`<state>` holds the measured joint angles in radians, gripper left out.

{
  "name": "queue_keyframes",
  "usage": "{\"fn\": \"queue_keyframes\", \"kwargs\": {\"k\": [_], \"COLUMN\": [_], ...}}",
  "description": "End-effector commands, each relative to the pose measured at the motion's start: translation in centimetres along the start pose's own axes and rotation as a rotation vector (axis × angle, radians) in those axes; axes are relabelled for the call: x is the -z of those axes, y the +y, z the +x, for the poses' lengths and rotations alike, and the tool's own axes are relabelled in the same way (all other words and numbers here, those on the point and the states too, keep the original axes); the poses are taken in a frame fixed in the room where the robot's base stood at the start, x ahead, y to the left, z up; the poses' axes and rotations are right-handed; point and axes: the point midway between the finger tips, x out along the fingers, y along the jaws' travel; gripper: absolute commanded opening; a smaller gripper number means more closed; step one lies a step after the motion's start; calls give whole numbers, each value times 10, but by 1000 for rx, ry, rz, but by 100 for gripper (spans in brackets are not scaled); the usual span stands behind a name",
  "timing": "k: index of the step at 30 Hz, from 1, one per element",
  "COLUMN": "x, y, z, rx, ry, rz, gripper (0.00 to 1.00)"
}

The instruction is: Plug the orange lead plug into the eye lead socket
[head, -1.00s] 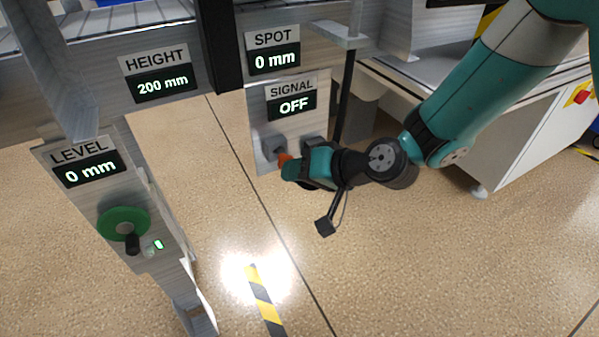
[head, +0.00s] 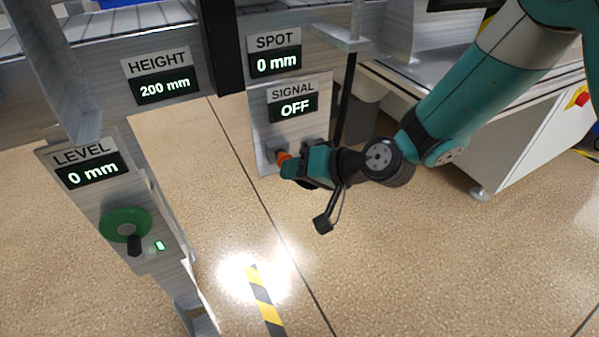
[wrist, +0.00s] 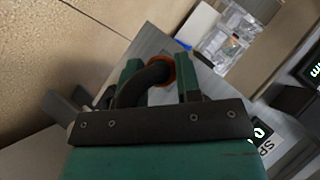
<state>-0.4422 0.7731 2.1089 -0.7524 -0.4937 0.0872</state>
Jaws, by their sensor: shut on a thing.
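The orange lead plug (head: 283,158) is at the tip of my gripper (head: 290,165), in front of the metal panel below the SIGNAL display, which reads OFF (head: 295,108). In the wrist view the orange ring of the plug (wrist: 168,66) and its dark curved lead (wrist: 140,84) show between the two green fingers of my gripper (wrist: 158,78). The gripper is shut on the plug. The eye lead socket is hidden behind the plug and gripper, or too small to make out. I cannot tell whether the plug touches the panel.
A SPOT display (head: 275,62) reads 0 mm above the panel. To the left are a HEIGHT display (head: 165,87) at 200 mm, a LEVEL display (head: 93,172) at 0 mm and a green handwheel (head: 125,224). A white cabinet (head: 535,130) stands at right. The floor below is open.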

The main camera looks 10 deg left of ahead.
Motion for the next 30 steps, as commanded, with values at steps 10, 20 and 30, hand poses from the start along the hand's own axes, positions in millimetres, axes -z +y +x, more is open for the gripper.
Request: {"fn": "queue_keyframes", "kwargs": {"k": [10,20,30], "x": [8,14,16], "y": [0,0,0], "z": [8,14,17], "rx": [0,0,0], "ry": [0,0,0], "rz": [0,1,1], "gripper": [0,0,61]}}
